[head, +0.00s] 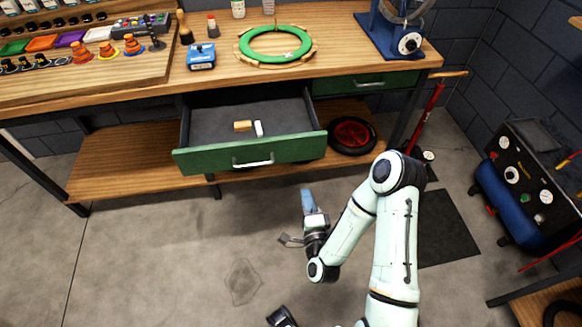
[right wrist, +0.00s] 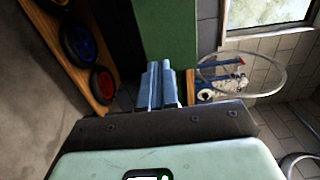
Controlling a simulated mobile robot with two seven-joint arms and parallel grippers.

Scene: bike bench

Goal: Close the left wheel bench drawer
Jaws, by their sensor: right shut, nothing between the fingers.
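The left wheel bench drawer (head: 196,160) is pulled well out from under the bench, with its green front and pale handle (head: 254,162) facing me. A yellowish block (head: 242,126) and a white piece (head: 258,128) lie inside it. My right gripper (head: 307,200) is shut and empty, in front of and below the drawer front's right part, apart from it in the head view. In the right wrist view its blue-grey fingers (right wrist: 161,86) are together, with a green panel (right wrist: 168,32), seemingly the drawer front, beyond them.
The right drawer (head: 366,82) is shut. A red-rimmed wheel (head: 352,135) lies on the lower shelf (head: 120,178). A green ring (head: 275,44) and a blue stand (head: 393,36) are on the bench top. A blue compressor (head: 500,200) stands at right. The floor before the drawer is open.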

